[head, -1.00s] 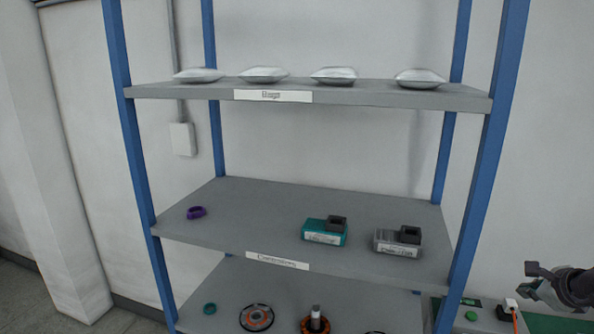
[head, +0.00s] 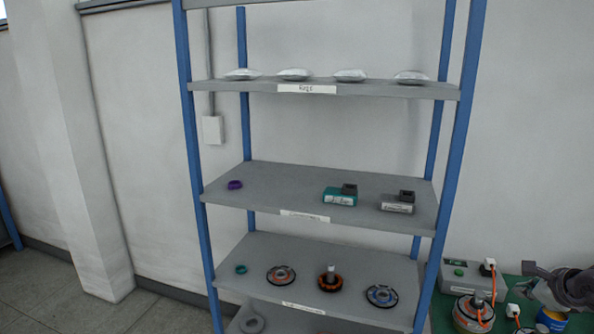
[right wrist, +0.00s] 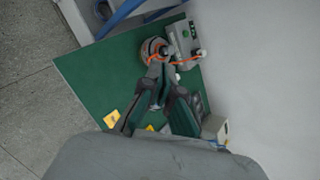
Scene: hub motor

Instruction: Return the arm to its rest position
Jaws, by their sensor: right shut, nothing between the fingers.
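My right gripper (head: 532,278) is at the right edge of the head view, above the green worktable (head: 437,313). It also shows in the right wrist view (right wrist: 162,68), pointing over the green tabletop (right wrist: 90,75). It is shut with nothing held. My left gripper is in neither view.
A blue-post shelf rack (head: 186,150) holds white bags on top, a purple ring (head: 235,185) and two boxes (head: 340,196) in the middle, and motor parts (head: 281,276) below. A grey control box (head: 459,272) and a round motor (head: 473,315) with orange cable stand on the worktable.

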